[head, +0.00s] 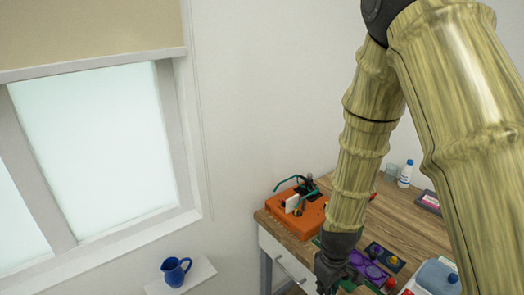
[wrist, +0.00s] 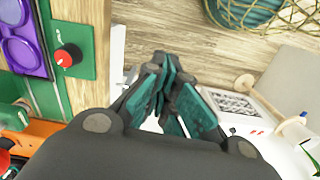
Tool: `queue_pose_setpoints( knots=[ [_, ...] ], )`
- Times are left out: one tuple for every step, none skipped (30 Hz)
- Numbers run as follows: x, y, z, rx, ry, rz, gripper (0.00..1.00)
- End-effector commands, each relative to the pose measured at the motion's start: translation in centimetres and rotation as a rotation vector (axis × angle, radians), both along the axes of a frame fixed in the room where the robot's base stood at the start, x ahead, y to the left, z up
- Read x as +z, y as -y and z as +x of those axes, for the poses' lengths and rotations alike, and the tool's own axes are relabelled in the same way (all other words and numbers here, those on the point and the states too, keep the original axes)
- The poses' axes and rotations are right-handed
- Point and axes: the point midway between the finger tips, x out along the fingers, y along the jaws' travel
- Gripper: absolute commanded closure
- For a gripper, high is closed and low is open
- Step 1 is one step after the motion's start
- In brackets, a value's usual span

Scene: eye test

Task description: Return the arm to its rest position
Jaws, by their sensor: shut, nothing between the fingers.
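My arm (head: 360,165), with a bamboo-like yellow-green surface, reaches down from the top right of the head view over the wooden desk. My gripper (head: 333,278) is at the bottom of the head view, in front of the desk's near side, partly cut off by the frame edge. In the wrist view my gripper (wrist: 168,88) has its teal-padded fingers drawn together, with nothing held between them. The wrist view looks past the fingers onto wooden surfaces and several items.
An orange box (head: 292,216) sits on the desk's left corner, near my forearm. A white bottle (head: 405,174) stands at the back. A blue container (head: 436,277) is at the front right. A blue jug (head: 175,271) stands on a white ledge. A red knob (wrist: 67,56) shows at left.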

Motion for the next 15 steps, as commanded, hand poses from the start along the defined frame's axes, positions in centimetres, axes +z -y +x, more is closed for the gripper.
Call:
queue_pose_setpoints(
  knots=[
    [-1.2, 0.2, -0.5, -0.013, -0.004, -0.001, 1.0],
    [-1.8, 0.3, -0.8, -0.021, -0.005, -0.002, 1.0],
    [-2.6, 0.4, -1.2, -0.032, -0.004, -0.003, 1.0],
    [-3.3, 0.5, -1.5, -0.043, -0.006, -0.003, 1.0],
    [-4.0, 0.6, -1.8, -0.052, -0.005, -0.005, 1.0],
    [-5.1, 0.7, -2.4, -0.067, -0.006, -0.006, 1.0],
    [-5.9, 0.9, -2.8, -0.078, -0.006, -0.007, 1.0],
    [-6.8, 1.0, -3.3, -0.092, -0.007, -0.007, 1.0],
    [-8.2, 1.2, -4.0, -0.112, -0.007, -0.008, 1.0],
    [-9.3, 1.4, -4.7, -0.13, -0.009, -0.009, 1.0],
    [-10.4, 1.6, -5.4, -0.148, -0.008, -0.01, 1.0],
    [-11.8, 1.9, -6.3, -0.172, -0.008, -0.01, 1.0],
    [-12.9, 2.0, -7.0, -0.19, -0.007, -0.011, 1.0],
    [-13.9, 2.2, -7.7, -0.208, -0.007, -0.011, 1.0],
    [-15.2, 2.4, -8.7, -0.232, -0.007, -0.011, 1.0]
  ],
)
